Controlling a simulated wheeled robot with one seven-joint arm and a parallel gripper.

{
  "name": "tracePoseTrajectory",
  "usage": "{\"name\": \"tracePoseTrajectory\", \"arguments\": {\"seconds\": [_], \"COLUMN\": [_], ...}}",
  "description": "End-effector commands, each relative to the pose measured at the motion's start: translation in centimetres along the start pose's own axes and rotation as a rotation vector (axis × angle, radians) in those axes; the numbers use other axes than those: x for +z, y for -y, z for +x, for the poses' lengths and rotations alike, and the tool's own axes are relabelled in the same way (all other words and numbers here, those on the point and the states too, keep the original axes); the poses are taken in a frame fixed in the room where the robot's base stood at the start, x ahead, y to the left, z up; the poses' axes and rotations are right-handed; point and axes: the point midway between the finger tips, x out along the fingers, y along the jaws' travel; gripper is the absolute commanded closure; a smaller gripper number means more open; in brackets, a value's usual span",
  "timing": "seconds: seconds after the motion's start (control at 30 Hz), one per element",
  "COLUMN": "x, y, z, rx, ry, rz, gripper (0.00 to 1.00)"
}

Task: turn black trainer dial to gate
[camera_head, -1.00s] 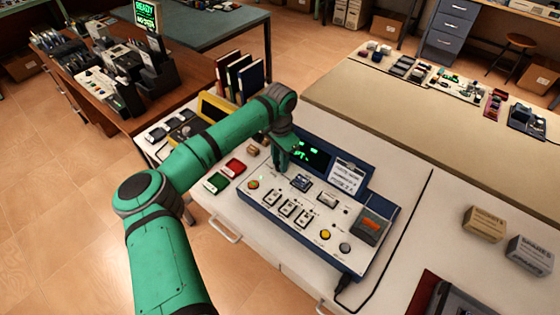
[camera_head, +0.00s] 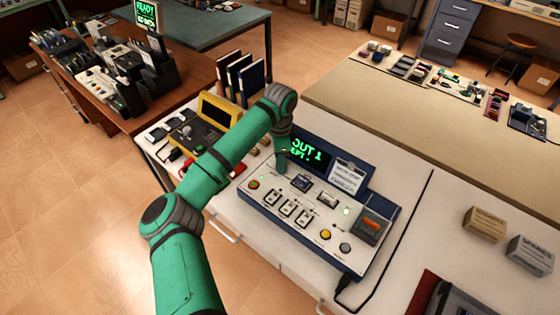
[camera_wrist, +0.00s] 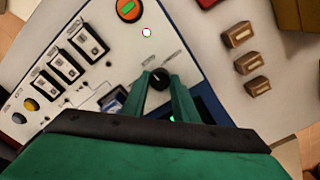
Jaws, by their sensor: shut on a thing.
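The trainer (camera_head: 290,232) is a blue-edged box with a white sloped panel, standing on the light bench. In the wrist view its black dial (camera_wrist: 160,77) sits between my two fingers, which touch its sides. A pale pointer line shows on the dial, with small lettering around it too small to read. My gripper (camera_wrist: 166,86) is shut on the dial and points down at the panel. In the head view my gripper (camera_head: 280,168) stands at the panel's upper left and hides the dial. The trainer's screen (camera_head: 306,153) shows green text, partly legible as "OUT 1".
Three switches (camera_head: 287,208), a red-and-green button (camera_head: 254,184), yellow button (camera_head: 325,234) and grey button (camera_head: 345,248) share the panel. A note card (camera_head: 348,175) stands behind. A yellow-framed device (camera_head: 219,110) is left. Small brown blocks (camera_wrist: 247,62) lie beside the trainer.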

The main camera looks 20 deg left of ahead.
Motion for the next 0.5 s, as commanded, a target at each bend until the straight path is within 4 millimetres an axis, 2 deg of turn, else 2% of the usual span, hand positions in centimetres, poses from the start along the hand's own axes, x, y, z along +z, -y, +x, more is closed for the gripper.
{"name": "tracePoseTrajectory", "arguments": {"seconds": [0.47, 0.5], "x": [0.25, 0.25], "y": [-0.01, -0.01], "z": [0.03, 0.03], "rx": [0.002, 0.002], "ry": [0.004, 0.004], "rz": [0.013, 0.013], "gripper": [0.96, 0.72]}}
